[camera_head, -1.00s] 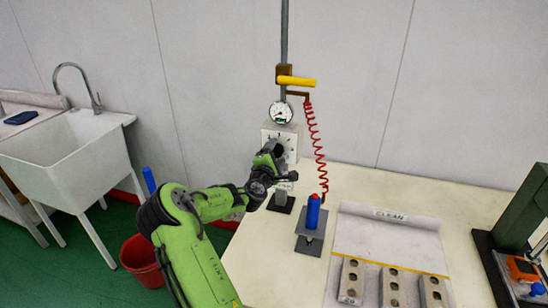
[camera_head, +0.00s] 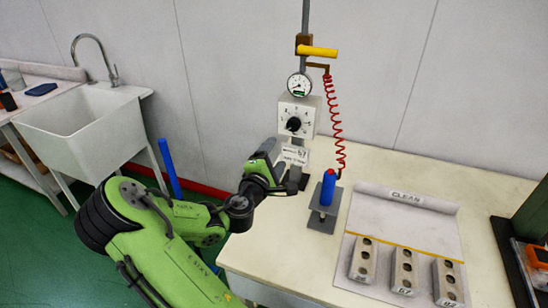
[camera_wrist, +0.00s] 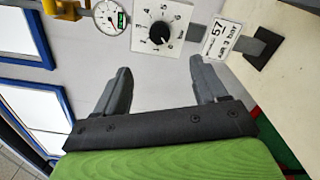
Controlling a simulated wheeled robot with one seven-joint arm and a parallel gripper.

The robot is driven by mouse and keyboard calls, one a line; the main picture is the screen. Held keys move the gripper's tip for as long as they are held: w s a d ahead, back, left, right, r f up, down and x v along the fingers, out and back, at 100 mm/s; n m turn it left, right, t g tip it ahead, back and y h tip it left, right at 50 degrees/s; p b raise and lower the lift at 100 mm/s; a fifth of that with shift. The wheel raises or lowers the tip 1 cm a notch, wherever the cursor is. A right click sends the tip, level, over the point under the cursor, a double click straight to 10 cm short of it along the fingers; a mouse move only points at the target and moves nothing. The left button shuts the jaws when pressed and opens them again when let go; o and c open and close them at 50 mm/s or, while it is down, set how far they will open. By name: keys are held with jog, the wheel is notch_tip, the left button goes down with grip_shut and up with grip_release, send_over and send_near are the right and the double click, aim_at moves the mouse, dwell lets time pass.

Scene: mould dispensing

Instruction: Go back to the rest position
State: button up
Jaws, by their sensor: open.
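A small printed label card (camera_head: 295,155) is by the fingers in the head view and reads 57 in the wrist view (camera_wrist: 221,40).
A cloth marked CLEAN (camera_head: 400,220) lies on the table (camera_head: 490,180) with three numbered metal moulds on it, one being the left mould (camera_head: 363,260). A gauge (camera_head: 299,86), yellow handle (camera_head: 318,51) and red coiled hose (camera_head: 337,125) hang above. A sink (camera_head: 80,130) stands left.

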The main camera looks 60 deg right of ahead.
dwell(0.4)
jog(key=w+a+f+m+t+y+p, duration=0.1)
jog(key=a+m+y, duration=0.45)
jog(key=a, duration=0.45)
jog(key=w+a+f+m+y+p, duration=0.15)
jog(key=a+m+y, duration=0.25)
jog(key=a+y, duration=0.45)
jog(key=s+a+r+n+y, duration=0.1)
jog(key=s+a+r, duration=0.1)
jog(key=a, duration=0.5)
jog(key=s+a+r+n+t+y, duration=0.1)
jog(key=s+a+r, duration=0.2)
jog(key=a, duration=0.4)
jog(key=s+a+r+n+y, duration=0.1)
jog(key=s+a+r, duration=0.2)
jog(key=s+a, duration=0.2)
jog(key=shift+a+r+t+y+p, duration=0.2)
jog(key=shift+a+t+y+p, duration=0.25)
jog(key=shift+a, duration=0.65)
jog(key=shift+n, duration=0.25)
